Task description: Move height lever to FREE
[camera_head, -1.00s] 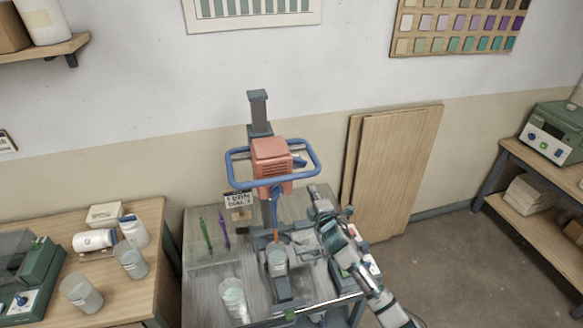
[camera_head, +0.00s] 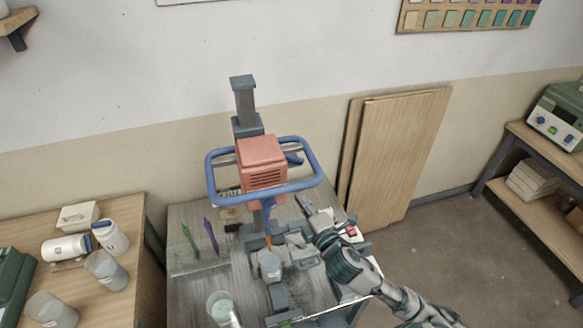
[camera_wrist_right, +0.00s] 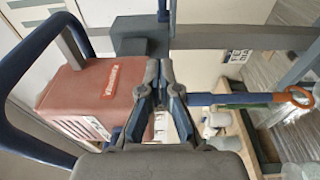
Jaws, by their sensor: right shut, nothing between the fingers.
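The mixer's red motor head (camera_head: 262,163) sits on a grey upright column (camera_head: 245,105) inside a blue looped handlebar (camera_head: 213,180). A small blue lever-like part (camera_head: 293,159) shows at the right side of the head; I cannot read any FREE marking. My right gripper (camera_head: 303,204) is shut and empty, below and right of the motor head, pointing up and left. The left gripper is out of view.
Green and purple tools (camera_head: 208,235) stand at the left. Boards (camera_head: 400,155) lean on the wall. A wooden table (camera_head: 25,225) with containers is at left.

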